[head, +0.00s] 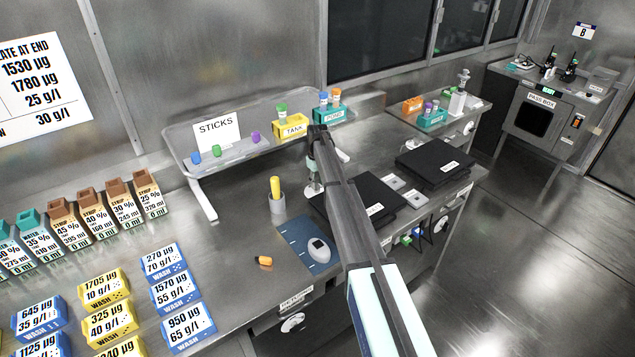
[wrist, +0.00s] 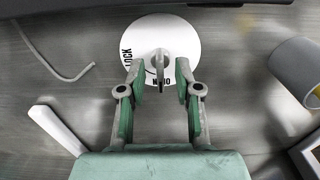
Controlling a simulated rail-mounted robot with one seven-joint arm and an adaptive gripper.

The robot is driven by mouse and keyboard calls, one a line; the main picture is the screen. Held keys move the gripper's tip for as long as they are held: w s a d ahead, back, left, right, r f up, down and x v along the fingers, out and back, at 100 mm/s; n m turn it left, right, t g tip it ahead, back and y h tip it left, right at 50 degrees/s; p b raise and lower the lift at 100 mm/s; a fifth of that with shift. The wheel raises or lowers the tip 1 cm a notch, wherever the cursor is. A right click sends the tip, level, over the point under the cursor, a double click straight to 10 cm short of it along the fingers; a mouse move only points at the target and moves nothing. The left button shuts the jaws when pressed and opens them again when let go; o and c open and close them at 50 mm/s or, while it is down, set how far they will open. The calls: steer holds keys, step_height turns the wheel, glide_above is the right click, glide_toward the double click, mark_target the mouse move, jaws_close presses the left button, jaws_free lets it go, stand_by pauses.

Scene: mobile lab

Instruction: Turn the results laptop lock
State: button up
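In the wrist view a round white lock dial (wrist: 183,38) lies ahead of my gripper, with LOCK printed at its left edge and OPEN, upside down, at its lower edge. A grey metal knob (wrist: 160,62) stands at its middle, its lower end overlapping the word OPEN. My gripper (wrist: 158,88) is open, one finger on each side of the knob, with gaps visible. In the head view two closed black laptops lie on the bench, a nearer one (head: 373,203) and a farther one (head: 435,160); their labels are too small to read. My arm hides the dial and most of my gripper there.
A grey cylinder (wrist: 298,68) stands right of the dial in the wrist view, and a dark edge (wrist: 60,8) crosses the top. In the head view a grey holder with a yellow item (head: 277,203), a blue mat (head: 300,240) and a rack shelf (head: 180,140) are left of my arm.

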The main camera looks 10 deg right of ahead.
steer(key=shift+f, duration=0.75)
steer(key=shift+c, duration=0.3)
jaws_close()
